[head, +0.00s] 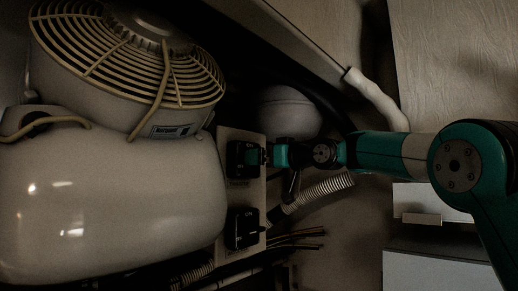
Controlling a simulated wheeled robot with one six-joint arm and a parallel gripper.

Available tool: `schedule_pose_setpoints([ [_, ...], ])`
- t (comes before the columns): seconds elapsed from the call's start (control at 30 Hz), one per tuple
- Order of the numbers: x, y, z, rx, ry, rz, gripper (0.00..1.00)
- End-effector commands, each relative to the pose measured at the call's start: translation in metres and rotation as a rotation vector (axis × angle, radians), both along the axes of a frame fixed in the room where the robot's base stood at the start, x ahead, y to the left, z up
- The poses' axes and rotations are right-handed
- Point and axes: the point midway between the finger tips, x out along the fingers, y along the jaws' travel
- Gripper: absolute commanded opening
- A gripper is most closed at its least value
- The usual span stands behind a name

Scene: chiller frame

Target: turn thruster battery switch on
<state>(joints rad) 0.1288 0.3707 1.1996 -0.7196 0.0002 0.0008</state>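A pale upright panel (254,185) carries two black switches, one above the other. The upper switch (240,159) has my gripper (264,157) at its right side, at or very near it. I cannot tell whether they touch. I cannot tell which one is the thruster battery switch. The fingers are dark and small here, so their opening is hidden. My teal and grey arm comes in from the right.
A large cream compressor tank (112,205) with a caged fan (130,50) fills the left. A ribbed hose (320,190) and thin cables (300,236) run right of the panel. A white round vessel (289,110) sits behind my wrist. Pale boxes (440,270) stand lower right.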

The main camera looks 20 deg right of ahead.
Motion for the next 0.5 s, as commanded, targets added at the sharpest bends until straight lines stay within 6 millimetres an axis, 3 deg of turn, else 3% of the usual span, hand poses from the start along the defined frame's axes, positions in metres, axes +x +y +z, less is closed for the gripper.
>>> schedule_pose_setpoints([
  [0.2,0.018,0.011,0.002,-0.001,-0.001,-0.001,0.98],
  [0.5,0.021,0.012,0.000,-0.001,-0.001,-0.002,0.98],
])
